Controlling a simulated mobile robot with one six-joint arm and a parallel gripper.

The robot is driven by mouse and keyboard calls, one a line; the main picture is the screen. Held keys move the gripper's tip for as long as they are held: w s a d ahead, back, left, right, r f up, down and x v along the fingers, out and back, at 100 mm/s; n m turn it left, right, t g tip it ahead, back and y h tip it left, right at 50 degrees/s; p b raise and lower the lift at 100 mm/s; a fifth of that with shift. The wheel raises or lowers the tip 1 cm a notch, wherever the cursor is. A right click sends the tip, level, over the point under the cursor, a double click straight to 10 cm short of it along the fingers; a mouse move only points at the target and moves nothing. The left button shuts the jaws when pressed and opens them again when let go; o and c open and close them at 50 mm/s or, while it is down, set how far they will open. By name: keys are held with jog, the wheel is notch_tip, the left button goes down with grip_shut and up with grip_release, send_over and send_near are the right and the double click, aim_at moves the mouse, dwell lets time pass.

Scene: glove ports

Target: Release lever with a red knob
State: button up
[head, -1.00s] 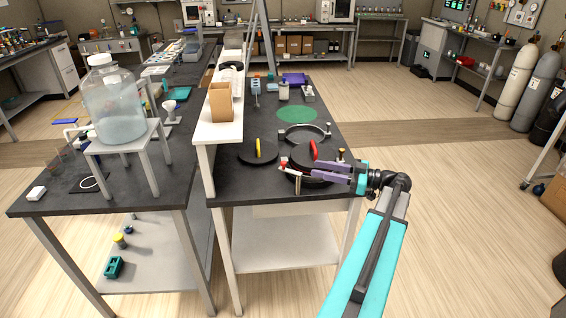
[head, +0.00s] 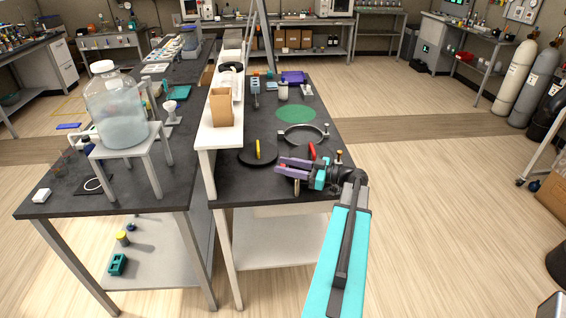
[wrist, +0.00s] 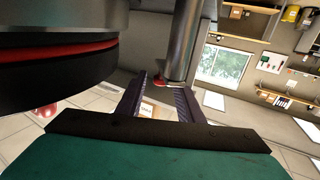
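The lever's red knob cannot be clearly picked out in the head view. In the wrist view a grey metal cylinder (wrist: 183,45) with a small red end (wrist: 162,84) stands at my fingertips; I cannot tell whether this is the lever. My gripper (head: 279,165) has purple fingers spread apart, pointing left over the near end of the dark bench. It also shows in the wrist view (wrist: 162,85), with a gap between the fingers. Whether it touches the cylinder is unclear. A red upright handle (head: 312,151) stands just behind my gripper, which hides much of what is beneath.
A black disc with a yellow handle (head: 258,149) lies left of my gripper. A metal ring clamp (head: 302,136) and a green disc (head: 297,114) lie farther back. A white shelf (head: 221,133) borders the left. In the wrist view a large dark round body (wrist: 55,60) fills the upper left.

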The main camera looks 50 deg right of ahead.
jog(key=shift+w+a, duration=0.25)
jog(key=shift+w, duration=0.25)
grip_shut()
